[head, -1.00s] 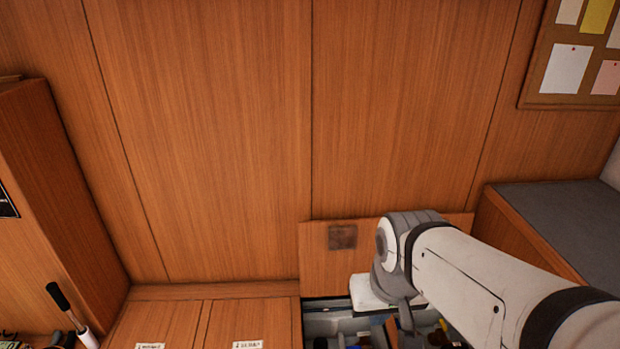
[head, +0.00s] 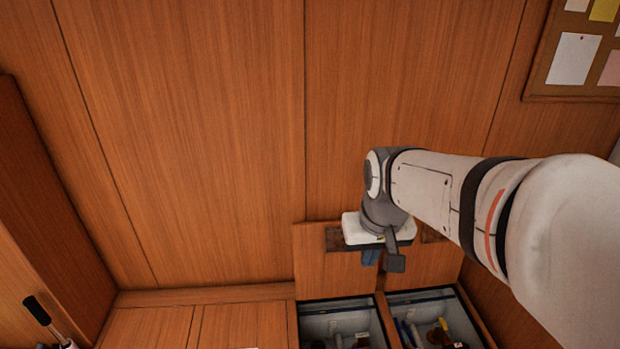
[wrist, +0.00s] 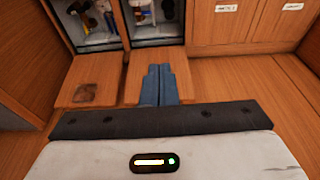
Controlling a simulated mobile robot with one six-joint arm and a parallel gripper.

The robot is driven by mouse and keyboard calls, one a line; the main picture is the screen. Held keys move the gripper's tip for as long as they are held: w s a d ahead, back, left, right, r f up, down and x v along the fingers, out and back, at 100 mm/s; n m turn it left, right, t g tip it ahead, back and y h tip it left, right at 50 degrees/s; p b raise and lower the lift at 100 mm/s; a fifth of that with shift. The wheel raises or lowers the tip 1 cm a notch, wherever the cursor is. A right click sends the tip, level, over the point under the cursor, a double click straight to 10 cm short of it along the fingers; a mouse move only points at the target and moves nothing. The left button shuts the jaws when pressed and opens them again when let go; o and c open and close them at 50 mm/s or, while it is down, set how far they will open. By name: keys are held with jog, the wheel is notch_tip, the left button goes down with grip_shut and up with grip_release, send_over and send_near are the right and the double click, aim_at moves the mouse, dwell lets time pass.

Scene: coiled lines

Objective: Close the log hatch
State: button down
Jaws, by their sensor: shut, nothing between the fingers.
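Two hatches stand open side by side, their wooden lids raised at the wall: a left lid (head: 312,268) and a right lid (head: 440,265) in the head view. No readable label shows which is the log hatch. My gripper (head: 370,257) is in front of the left lid, near its right edge, covering part of its dark patch. In the wrist view, the blue fingers (wrist: 158,72) are together and empty, over that same lid (wrist: 182,68); the other lid (wrist: 88,72), with its dark patch, is to their left. I cannot tell whether the fingers touch the lid.
Below the lids are the open left compartment (head: 318,324) and right compartment (head: 408,299), holding small items. Closed wooden hatches (head: 150,322) with pale labels lie to the left. A pinboard (head: 545,85) hangs at upper right. The wall panel above is clear.

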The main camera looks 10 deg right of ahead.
jog(key=w+d+f+b, duration=0.1)
jog(key=w+f, duration=0.2)
jog(key=w, duration=0.8)
jog(key=w+f+b, duration=0.1)
jog(key=w+f, duration=0.2)
jog(key=w, duration=0.8)
jog(key=w+d+f+b, duration=0.1)
jog(key=w+f, duration=0.2)
jog(key=w, duration=0.8)
jog(key=w+f, duration=0.3)
jog(key=f, duration=0.3)
jog(key=w+f, duration=0.4)
jog(key=f, duration=0.2)
jog(key=w+f, duration=0.3)
jog(key=f, duration=0.3)
jog(key=shift+w+d+f, duration=0.1)
jog(key=shift+w+d, duration=0.05)
jog(key=shift+w, duration=0.1)
